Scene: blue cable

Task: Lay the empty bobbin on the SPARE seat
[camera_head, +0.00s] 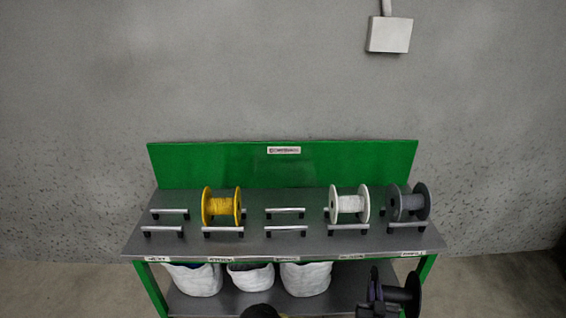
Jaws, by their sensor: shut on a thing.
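A dark, bare bobbin (398,294) is at the bottom right, in front of the bench's front edge. My gripper (377,308) is at its left side and is shut on it; the dark parts overlap, so the exact grip is hard to see. The bench (250,248) has a row of seats made of paired silver rails. The far left seat (163,228) and the middle seat (286,225) are empty. The seat labels on the front edge are too small to read surely, so I cannot tell which one says SPARE.
A yellow spool (221,206), a white spool (349,204) and a dark grey spool (408,203) sit on the other seats. A green back panel (230,165) stands behind them. White sacks (305,279) stand on the lower shelf. A grey box (390,35) hangs on the wall.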

